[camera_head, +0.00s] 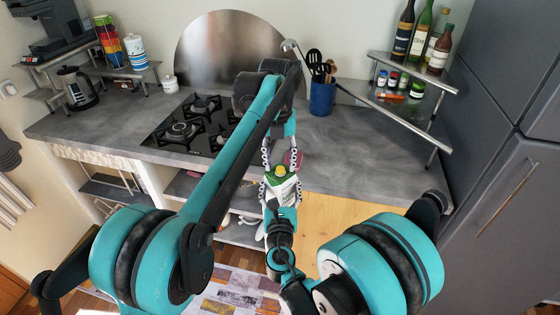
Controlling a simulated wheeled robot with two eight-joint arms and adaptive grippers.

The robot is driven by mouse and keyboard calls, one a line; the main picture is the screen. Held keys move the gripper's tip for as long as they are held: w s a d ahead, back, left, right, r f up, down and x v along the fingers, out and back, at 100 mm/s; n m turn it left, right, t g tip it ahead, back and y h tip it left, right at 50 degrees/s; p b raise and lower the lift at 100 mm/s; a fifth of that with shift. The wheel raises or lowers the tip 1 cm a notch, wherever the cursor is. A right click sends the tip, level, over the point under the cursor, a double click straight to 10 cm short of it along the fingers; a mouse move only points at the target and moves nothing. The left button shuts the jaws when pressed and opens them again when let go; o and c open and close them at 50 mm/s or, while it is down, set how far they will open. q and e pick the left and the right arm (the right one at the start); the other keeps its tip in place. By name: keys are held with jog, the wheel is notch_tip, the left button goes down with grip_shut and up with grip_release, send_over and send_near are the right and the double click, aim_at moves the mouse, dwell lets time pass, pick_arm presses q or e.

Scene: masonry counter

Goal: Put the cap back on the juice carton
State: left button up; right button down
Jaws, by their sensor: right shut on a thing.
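The juice carton (284,190), white and green, is held upright in front of the counter edge, low in the middle of the view. A small yellow piece (281,170) shows at its top; I cannot tell whether it is the cap or the spout. My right gripper (281,203) comes up from below and is shut on the carton, its fingers partly hidden. My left gripper (282,158) reaches down from above, its fingers spread apart to either side of the carton's top. I see nothing held between them.
The gas hob (185,130) is left, a blue utensil holder (322,98) behind, and a corner shelf (400,104) with bottles right. The counter's right part is clear.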

pick_arm(q)
jog(key=shift+r, duration=0.15)
jog(key=shift+r, duration=2.15)
jog(key=shift+c, duration=0.5)
